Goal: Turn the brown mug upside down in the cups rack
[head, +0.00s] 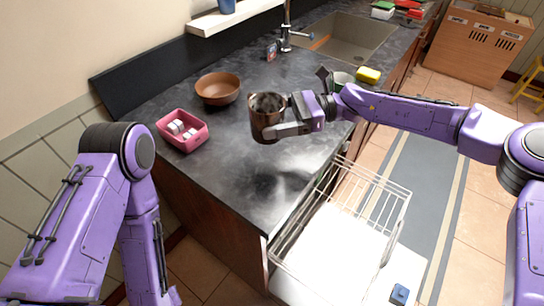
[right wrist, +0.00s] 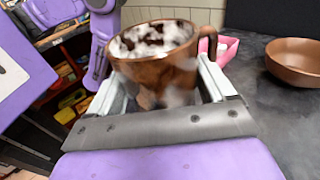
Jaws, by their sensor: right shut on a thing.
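The brown mug (head: 263,122) is held above the counter, roughly upright with its opening facing up. My right gripper (head: 280,117) is shut on it, with a finger on each side of the mug's body. In the right wrist view the mug (right wrist: 160,72) sits between the fingers, and its handle points right. Its inside looks mottled white and dark. The wire rack (head: 385,202) stands in the pulled-out drawer below the counter, apart from the mug, and looks empty. My left arm is at the left, and its gripper is out of view.
A brown bowl (head: 218,90) and a pink tray (head: 183,131) with small white items stand on the counter (head: 215,165). A yellow sponge (head: 368,75) lies behind my right arm. The sink (head: 345,40) is at the back. A small blue object (head: 399,293) is at the drawer's front.

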